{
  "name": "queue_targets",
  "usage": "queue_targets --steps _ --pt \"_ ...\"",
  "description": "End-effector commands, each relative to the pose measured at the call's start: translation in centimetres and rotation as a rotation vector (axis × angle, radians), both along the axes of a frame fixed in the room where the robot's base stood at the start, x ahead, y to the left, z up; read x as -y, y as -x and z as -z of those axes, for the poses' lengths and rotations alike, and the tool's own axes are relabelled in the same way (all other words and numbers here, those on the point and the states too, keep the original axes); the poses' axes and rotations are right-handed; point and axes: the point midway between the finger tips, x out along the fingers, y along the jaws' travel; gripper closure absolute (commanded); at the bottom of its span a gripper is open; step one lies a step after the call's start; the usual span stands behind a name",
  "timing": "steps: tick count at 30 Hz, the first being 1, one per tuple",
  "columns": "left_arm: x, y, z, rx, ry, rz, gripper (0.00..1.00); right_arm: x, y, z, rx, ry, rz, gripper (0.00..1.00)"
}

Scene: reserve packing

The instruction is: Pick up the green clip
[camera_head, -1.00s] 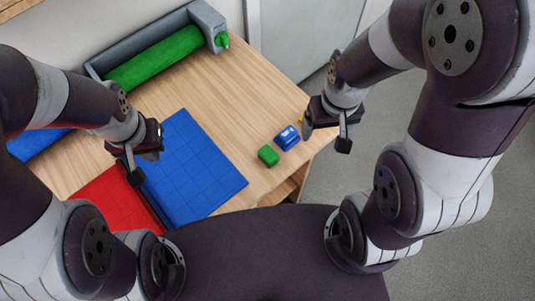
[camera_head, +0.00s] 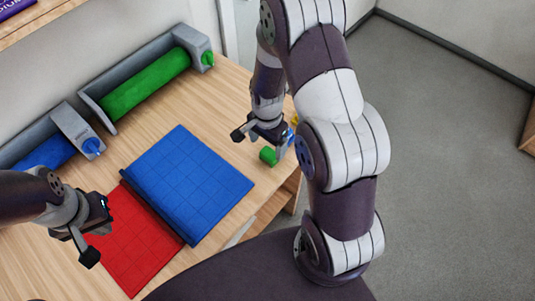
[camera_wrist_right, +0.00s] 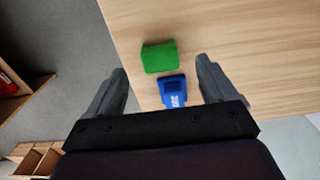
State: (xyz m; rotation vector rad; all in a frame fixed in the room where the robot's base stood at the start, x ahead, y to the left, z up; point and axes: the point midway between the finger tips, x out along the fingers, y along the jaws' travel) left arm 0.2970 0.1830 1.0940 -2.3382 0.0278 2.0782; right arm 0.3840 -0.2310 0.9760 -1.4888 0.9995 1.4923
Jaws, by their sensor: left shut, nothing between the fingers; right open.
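The green clip (camera_head: 268,156) is a small green block on the wooden table, near its right edge. In the right wrist view the green clip (camera_wrist_right: 159,57) lies ahead of the fingers, roughly midway between them. My right gripper (camera_head: 257,135) is open and empty, above and beside the clip in the head view; its two fingers also show in the right wrist view (camera_wrist_right: 162,88). My left gripper (camera_head: 98,235) is shut and empty over the red mat at the lower left.
A blue object (camera_wrist_right: 172,91) sits beside the green clip, close to my right fingers; the arm partly hides it in the head view. A blue mat (camera_head: 188,180) and a red mat (camera_head: 130,255) lie on the table (camera_head: 215,95). A green roll (camera_head: 145,85) stands behind.

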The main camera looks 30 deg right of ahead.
Motion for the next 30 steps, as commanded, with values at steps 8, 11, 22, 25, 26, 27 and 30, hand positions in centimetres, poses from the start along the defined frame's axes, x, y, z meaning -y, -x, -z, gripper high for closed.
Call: queue_targets --steps 8,11,22,25,26,27,30 --pt "0.0 0.0 -1.6 0.000 0.000 0.000 1.00 0.7 -0.1 3.8 -0.004 0.000 -0.001 0.15" --pt "0.0 0.0 -1.6 0.000 0.000 0.000 1.00 0.7 -0.2 5.6 -0.001 -0.001 -0.002 0.15" --pt "0.0 0.0 -1.5 -0.001 0.000 0.000 1.00 0.7 -0.3 6.3 0.001 0.001 -0.003 0.47" --pt "0.0 0.0 -1.5 -0.001 0.000 0.000 1.00 0.7 -0.2 6.2 0.001 0.001 -0.003 0.63" --pt "0.0 0.0 -1.5 -0.001 0.000 0.000 1.00 0.7 -0.2 6.2 0.001 0.001 -0.003 0.63" --pt "0.0 0.0 -1.5 0.000 0.000 0.000 1.00 0.7 -0.2 6.2 0.001 0.001 -0.003 0.63" --pt "0.0 0.0 -1.5 0.000 0.000 0.000 1.00 0.7 -0.2 6.2 0.001 0.001 -0.002 0.63"
